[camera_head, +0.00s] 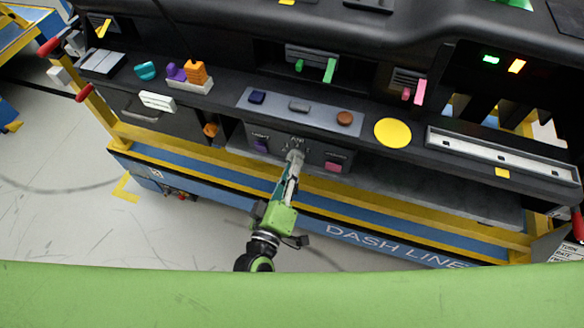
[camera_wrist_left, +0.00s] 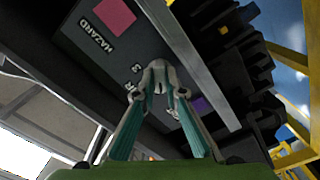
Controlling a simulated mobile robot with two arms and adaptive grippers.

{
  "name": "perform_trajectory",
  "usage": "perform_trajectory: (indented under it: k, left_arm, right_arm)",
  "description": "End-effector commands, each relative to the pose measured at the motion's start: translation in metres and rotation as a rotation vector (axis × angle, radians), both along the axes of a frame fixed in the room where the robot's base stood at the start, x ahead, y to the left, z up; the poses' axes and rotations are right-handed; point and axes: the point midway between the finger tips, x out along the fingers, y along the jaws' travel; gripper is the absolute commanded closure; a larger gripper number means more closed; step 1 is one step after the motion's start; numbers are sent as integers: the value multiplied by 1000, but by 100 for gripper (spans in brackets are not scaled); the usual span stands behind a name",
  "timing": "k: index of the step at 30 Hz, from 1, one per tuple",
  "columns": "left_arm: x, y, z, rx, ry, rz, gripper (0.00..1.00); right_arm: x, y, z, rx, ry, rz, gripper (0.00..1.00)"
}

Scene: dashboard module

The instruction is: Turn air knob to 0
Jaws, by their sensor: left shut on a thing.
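The air knob (camera_head: 296,153) is on the lower front panel of the dashboard, under a label that reads AIR. My left gripper (camera_head: 293,160) reaches up to it from below, and its fingertips are shut on the knob. In the left wrist view the gripper (camera_wrist_left: 158,88) has its two grey fingertips close around the knob, which they mostly hide. Small white marks show on the panel beside the knob there. I cannot tell which mark the knob points at. My right gripper is not in view.
A purple button (camera_head: 262,146) is left of the knob and a pink hazard button (camera_head: 333,166) is right of it. A shelf with coloured parts, including a yellow disc (camera_head: 392,132), juts out above. A blue and yellow rail (camera_head: 340,203) runs below.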

Motion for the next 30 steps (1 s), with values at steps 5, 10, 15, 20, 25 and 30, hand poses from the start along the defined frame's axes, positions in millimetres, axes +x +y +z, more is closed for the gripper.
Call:
perform_trajectory:
  k: [5,10,15,20,25,30]
  left_arm:
    - [0,0,0,-157,50,0,100]
    - [0,1,0,-297,95,1,100]
    - [0,1,1,-414,133,1,100]
    - [0,1,1,-495,159,1,100]
    - [0,1,1,-547,176,1,100]
    - [0,1,2,-573,184,1,100]
  right_arm:
    - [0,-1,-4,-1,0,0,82]
    - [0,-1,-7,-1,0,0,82]
    - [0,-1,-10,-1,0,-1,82]
    - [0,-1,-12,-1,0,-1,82]
    - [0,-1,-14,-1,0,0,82]
    - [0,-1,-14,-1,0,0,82]
